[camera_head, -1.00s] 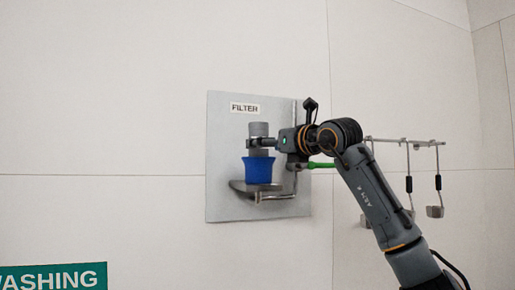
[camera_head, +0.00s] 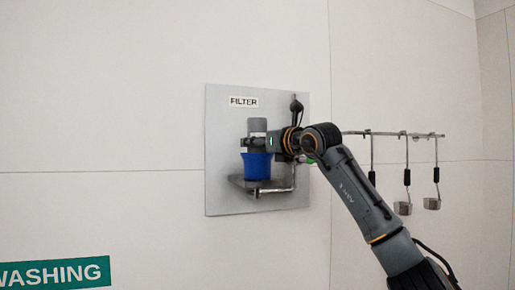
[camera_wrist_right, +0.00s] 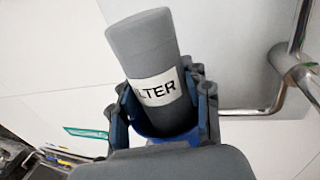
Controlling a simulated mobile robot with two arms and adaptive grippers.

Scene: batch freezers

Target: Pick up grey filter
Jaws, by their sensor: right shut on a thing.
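The grey filter (camera_wrist_right: 146,52) is a grey cylinder with a white label, seen close in the right wrist view. In the head view the filter (camera_head: 257,125) stands upright, its lower part in a blue cup (camera_head: 257,166). My right gripper (camera_head: 257,143) reaches in from the right and is shut around the filter just above the cup. In the right wrist view the fingers of the right gripper (camera_wrist_right: 165,108) lie on both sides of the filter. The blue cup is mostly hidden there. My left gripper is not in view.
The cup rests on a small metal shelf (camera_head: 240,184) on a grey wall panel (camera_head: 225,130) marked FILTER. To the right, several tools hang from a metal rail (camera_head: 390,134). A green WASHING sign (camera_head: 55,272) is at the lower left.

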